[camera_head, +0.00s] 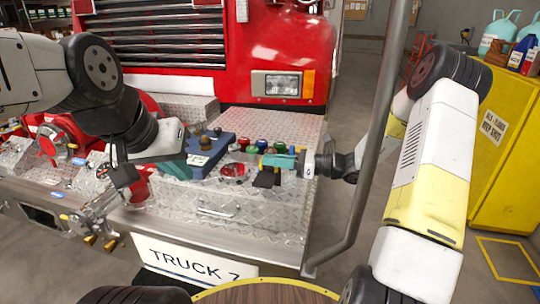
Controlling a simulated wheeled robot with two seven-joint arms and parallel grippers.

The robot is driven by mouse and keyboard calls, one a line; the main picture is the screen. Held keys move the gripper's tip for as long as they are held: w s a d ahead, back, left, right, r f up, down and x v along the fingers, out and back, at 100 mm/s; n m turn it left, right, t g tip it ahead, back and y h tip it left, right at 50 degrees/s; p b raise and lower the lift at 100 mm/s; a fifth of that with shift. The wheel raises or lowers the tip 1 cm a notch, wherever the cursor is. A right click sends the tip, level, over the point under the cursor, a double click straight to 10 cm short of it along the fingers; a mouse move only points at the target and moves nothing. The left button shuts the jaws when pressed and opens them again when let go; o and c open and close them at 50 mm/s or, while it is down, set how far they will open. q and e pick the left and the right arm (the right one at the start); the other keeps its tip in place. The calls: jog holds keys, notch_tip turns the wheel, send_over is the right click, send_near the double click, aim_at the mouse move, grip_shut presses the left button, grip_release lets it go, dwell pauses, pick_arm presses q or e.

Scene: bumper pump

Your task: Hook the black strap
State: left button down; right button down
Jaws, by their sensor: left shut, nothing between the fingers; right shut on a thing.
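The black strap (266,180) shows as a small dark piece on the bumper's diamond-plate top, just below the fingers of my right gripper. My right gripper (280,160) reaches in from the right with its teal fingers pointing left. It is shut on what looks like the strap; the fingers hide the exact grip. I cannot make out a hook for the strap.
The fire truck's bumper (250,218) spans the front. Several coloured knobs (265,146) stand close behind my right gripper. A red round fitting (232,171) lies between the grippers. A grey vertical pole (380,120) stands near my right arm. A yellow cabinet (505,150) is at right.

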aim_at(267, 183)
jog(key=shift+s, duration=0.15)
jog(key=shift+s+a+f+n, duration=0.25)
jog(key=shift+s+f+n, duration=0.2)
jog(key=shift+s+n, duration=0.35)
jog(key=s+f+n, duration=0.1)
jog(key=s+a+f+n, duration=0.1)
jog(key=shift+s+n, duration=0.35)
jog(key=shift+n, duration=0.05)
jog(key=shift+s+a+f+n, duration=0.15)
jog(key=shift+s+f+n, duration=0.35)
jog(key=shift+f, duration=0.05)
jog(key=shift+s+a+f, duration=0.15)
jog(key=shift+s+f, duration=0.35)
jog(key=shift+f, duration=0.2)
jog(key=c, duration=1.5)
grip_release()
